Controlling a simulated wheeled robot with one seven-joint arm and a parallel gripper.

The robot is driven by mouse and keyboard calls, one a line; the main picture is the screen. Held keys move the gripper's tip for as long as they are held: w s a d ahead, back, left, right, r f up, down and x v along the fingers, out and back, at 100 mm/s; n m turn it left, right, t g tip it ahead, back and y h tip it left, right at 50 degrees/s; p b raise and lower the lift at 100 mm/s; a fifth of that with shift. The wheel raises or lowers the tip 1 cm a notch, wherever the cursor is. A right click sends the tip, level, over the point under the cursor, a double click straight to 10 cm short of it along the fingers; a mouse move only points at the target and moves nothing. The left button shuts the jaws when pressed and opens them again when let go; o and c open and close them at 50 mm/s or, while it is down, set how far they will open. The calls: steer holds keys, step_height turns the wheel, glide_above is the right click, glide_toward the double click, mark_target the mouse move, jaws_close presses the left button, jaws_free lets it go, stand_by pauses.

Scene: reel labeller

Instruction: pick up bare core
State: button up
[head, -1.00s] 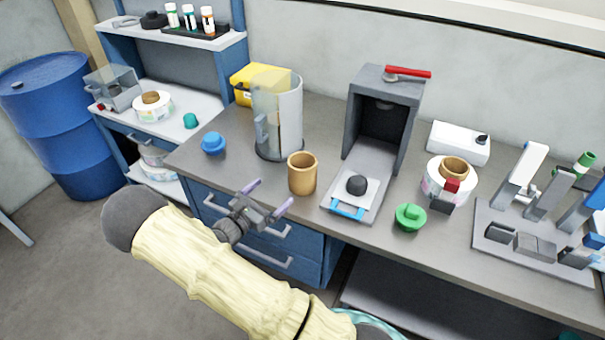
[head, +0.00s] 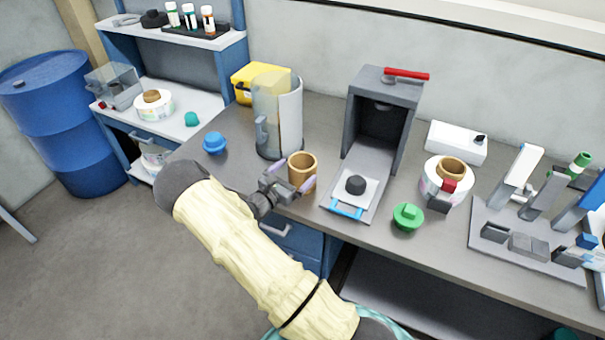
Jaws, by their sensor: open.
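The bare core (head: 303,167) is a brown cardboard tube standing upright on the grey workbench, its hollow top showing. It is just right of the clear cylinder and left of the dark press. My gripper (head: 285,185) is open at the core's lower left, its purple-tipped fingers reaching toward it. One fingertip overlaps the core's lower front in the picture. I cannot tell whether it touches. The core's lower left side is partly hidden by my gripper.
A clear cylinder (head: 278,117) stands close behind the core. The dark press (head: 384,115) is to the right, with a green knob (head: 408,216) in front. A blue knob (head: 214,143) sits to the left. A label reel (head: 437,182) is farther right. Bench (head: 455,245) is bare at the front right.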

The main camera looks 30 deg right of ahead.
mark_target(310, 158)
steer(key=p+x, duration=0.2)
steer(key=x, duration=0.3)
steer(key=shift+d+r, duration=0.15)
steer(key=shift+r, duration=0.05)
steer(key=shift+c, duration=0.2)
steer(key=c, duration=0.9)
steer(key=shift+r, duration=0.1)
step_height(310, 158, up, 10)
steer(key=shift+f+b, duration=0.1)
steer(key=shift+b, duration=0.8)
